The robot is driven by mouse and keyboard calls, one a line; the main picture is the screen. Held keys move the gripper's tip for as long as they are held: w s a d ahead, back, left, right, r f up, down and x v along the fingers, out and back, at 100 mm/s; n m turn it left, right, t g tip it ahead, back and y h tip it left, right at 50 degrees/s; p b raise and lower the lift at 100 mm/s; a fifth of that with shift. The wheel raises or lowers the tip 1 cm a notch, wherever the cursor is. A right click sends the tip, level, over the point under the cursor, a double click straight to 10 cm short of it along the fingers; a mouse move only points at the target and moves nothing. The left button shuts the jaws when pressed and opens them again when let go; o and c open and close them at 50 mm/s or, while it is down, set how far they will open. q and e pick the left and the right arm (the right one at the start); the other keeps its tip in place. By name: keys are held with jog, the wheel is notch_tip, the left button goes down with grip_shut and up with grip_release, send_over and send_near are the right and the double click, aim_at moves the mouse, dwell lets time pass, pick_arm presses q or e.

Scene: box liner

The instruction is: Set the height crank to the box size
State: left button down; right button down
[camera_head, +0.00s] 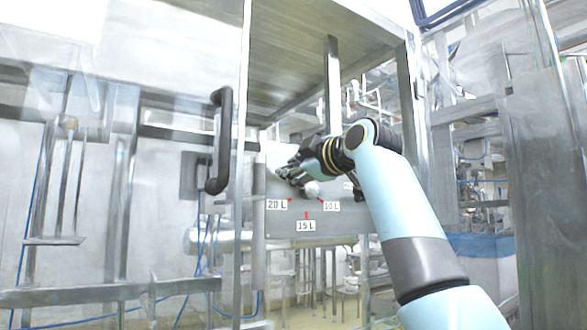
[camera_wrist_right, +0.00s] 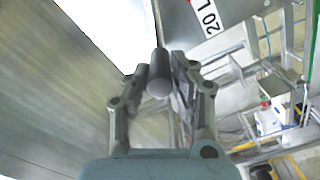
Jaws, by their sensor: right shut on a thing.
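The height crank (camera_head: 312,189) sits on a grey panel (camera_head: 290,222) at the middle of the head view, with its hub partly behind my right arm and gripper. The panel carries the labels 20 L (camera_head: 277,204), 15 L (camera_head: 306,226) and 10 L (camera_head: 331,205), each with a red mark. My right gripper (camera_head: 284,174) is at the upper left of the hub, on the 20 L side. In the right wrist view, its fingers (camera_wrist_right: 160,84) are shut on the crank's dark round handle (camera_wrist_right: 158,76). The 20 L label (camera_wrist_right: 209,16) shows close by there. My left gripper is out of view.
A metal frame post (camera_head: 241,150) with a black bar handle (camera_head: 219,140) stands left of the panel. A metal plate (camera_head: 310,50) hangs above my right arm. A wide steel post (camera_head: 550,190) stands at right.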

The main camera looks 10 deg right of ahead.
jog(key=shift+f, duration=0.1)
jog(key=c, duration=1.1)
grip_release()
jog(key=v, duration=1.2)
